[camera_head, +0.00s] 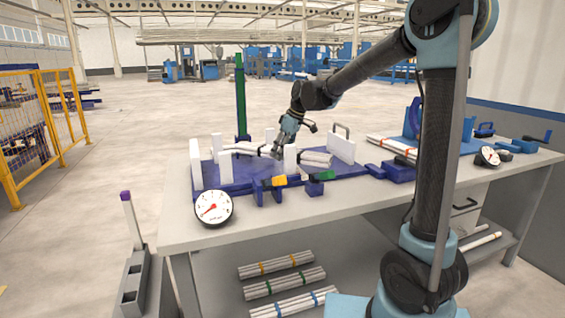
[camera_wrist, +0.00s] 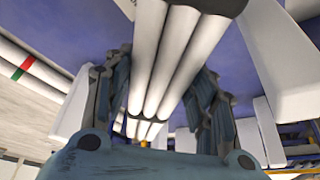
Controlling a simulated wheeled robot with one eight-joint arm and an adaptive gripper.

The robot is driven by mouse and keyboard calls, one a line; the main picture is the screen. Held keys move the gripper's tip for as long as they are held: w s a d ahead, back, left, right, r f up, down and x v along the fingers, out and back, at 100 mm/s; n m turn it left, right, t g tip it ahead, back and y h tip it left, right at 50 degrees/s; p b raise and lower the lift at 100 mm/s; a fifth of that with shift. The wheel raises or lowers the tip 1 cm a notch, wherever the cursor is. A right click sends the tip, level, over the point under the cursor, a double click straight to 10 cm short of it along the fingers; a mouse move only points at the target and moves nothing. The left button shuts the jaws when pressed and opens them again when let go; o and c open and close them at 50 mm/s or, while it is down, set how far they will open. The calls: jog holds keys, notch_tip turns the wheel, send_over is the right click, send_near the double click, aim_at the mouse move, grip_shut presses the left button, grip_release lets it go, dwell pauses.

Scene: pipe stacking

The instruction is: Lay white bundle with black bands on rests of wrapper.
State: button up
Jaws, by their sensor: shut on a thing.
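The white bundle with black bands (camera_head: 315,158) lies lengthwise across the wrapper, low among its white uprights. The wrapper has a dark blue base (camera_head: 225,184). My gripper (camera_head: 277,151) comes down from above onto the bundle's middle and is shut on it. In the wrist view the bundle's white pipes (camera_wrist: 165,60) run between the two fingers (camera_wrist: 165,95), with a dark band partly visible beyond them. The fingers and uprights hide parts of the bundle and the rests, so I cannot tell whether it touches them.
A green post (camera_head: 241,95) stands behind the wrapper. A round dial (camera_head: 213,208) stands at the table's front left. Another white bundle with coloured bands (camera_head: 392,147) lies to the right, beside a blue fixture. Several banded bundles (camera_head: 282,283) lie beneath the table.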

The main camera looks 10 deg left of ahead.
jog(key=shift+f, duration=2.1)
jog(key=o, duration=1.1)
jog(key=shift+c, duration=0.2)
